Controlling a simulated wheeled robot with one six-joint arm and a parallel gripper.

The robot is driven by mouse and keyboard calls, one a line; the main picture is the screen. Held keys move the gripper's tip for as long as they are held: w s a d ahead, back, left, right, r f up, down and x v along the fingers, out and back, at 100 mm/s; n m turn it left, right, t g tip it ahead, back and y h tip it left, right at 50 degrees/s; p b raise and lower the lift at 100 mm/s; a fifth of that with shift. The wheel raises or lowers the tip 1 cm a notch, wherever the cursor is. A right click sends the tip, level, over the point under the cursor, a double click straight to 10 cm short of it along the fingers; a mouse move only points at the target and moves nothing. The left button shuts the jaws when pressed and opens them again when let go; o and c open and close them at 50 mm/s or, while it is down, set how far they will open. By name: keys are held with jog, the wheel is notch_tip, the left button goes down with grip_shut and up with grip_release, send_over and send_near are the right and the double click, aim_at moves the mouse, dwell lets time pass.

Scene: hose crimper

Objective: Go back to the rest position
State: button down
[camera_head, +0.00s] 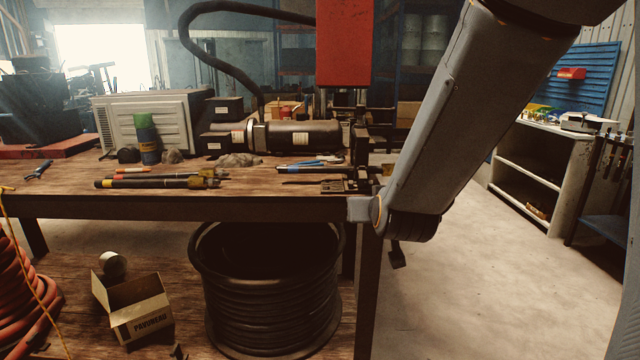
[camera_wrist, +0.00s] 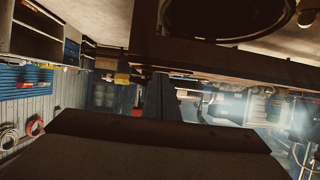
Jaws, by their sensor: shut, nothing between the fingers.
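My arm comes down from the top right of the head view to a joint in front of the table's right end. My gripper (camera_wrist: 150,125) shows as a broad dark shape across the bottom of the wrist view, shut and empty. In the head view I cannot make out its fingers clearly. The wooden work table (camera_head: 230,207) stands left of and behind the arm. The wrist view is upside down, with the table edge (camera_wrist: 215,58) across its upper part. Nothing is seen touching the gripper.
Several black hoses with brass ends (camera_head: 160,182) lie on the table beside a black cylinder machine (camera_head: 300,136) and a red press (camera_head: 345,45). A black hose coil (camera_head: 265,300) and an open carton (camera_head: 140,315) sit below. The floor (camera_head: 480,280) at right is clear before a shelf (camera_head: 530,180).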

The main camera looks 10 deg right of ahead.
jog(key=s+f+g+p, duration=0.1)
jog(key=s+f+g, duration=0.2)
jog(key=s, duration=0.5)
jog(key=s+f+g+p, duration=0.1)
jog(key=s+f+g, duration=0.3)
jog(key=s, duration=0.5)
jog(key=s+f+n+g+y+p, duration=0.1)
jog(key=s+f+g, duration=0.2)
jog(key=s+g, duration=0.3)
jog(key=s, duration=0.3)
jog(key=shift+s+a+f, duration=0.2)
jog(key=shift+a+f, duration=0.05)
jog(key=shift+f, duration=0.15)
jog(key=c, duration=2.5)
grip_release()
